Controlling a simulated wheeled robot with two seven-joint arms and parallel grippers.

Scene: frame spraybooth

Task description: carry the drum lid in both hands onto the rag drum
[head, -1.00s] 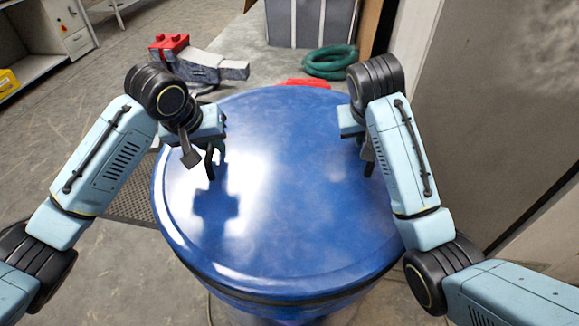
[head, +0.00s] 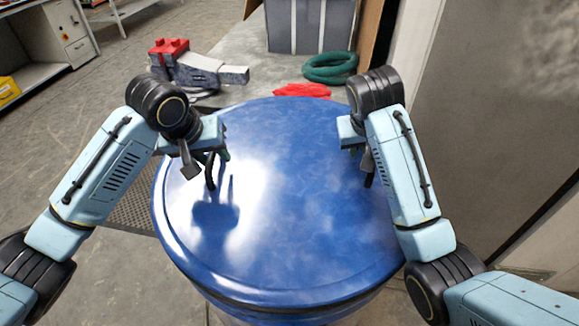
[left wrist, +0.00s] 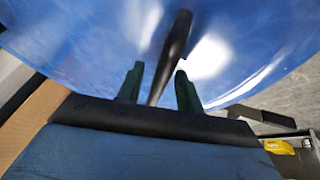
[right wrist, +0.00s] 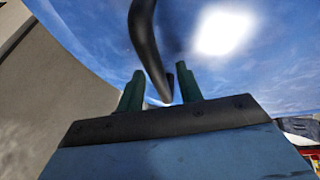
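The drum lid (head: 300,220) is a wide, glossy blue disc lying about level in front of me, with two black handles on top. A dark band and a strip of blue show under its near edge; the rag drum below is mostly hidden, so I cannot tell how the lid sits on it. My left gripper (left wrist: 158,82) is open, with its fingers on either side of the left handle (left wrist: 176,45) and gaps showing. My right gripper (right wrist: 160,85) is open around the right handle (right wrist: 145,38), also with gaps. My right fingers are mostly hidden in the head view.
Behind the lid, a grey surface holds a red-topped grey tool (head: 190,66), a coiled green hose (head: 330,67), a red cloth-like item (head: 301,90) and a grey case (head: 310,25). A tall grey panel (head: 490,110) stands close on the right. Open floor lies left.

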